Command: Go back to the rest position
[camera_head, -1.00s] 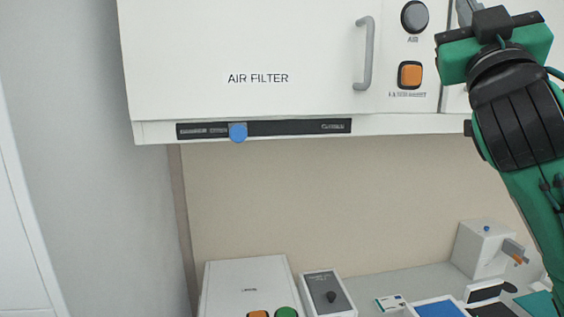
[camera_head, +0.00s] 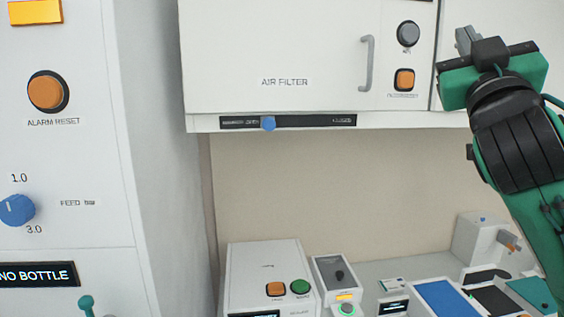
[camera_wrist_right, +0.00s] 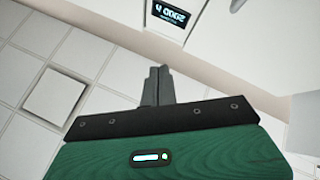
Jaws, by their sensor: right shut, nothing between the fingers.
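My right gripper (camera_head: 466,40) is raised at the upper right in the head view, in front of the white air filter cabinet. Its green and black arm comes up from the lower right. In the right wrist view the right gripper (camera_wrist_right: 157,85) shows its grey fingers together with nothing between them. A tiled surface and a white unit with a small dark display (camera_wrist_right: 171,14) lie beyond them. My left gripper is in neither view.
The air filter cabinet (camera_head: 290,50) has a blue slider knob (camera_head: 268,124) below. A tall panel with an orange alarm reset button (camera_head: 48,92) stands at left. Below are a white box (camera_head: 250,262), a dark-topped device (camera_head: 337,272) and a blue pad (camera_head: 447,300) on the counter.

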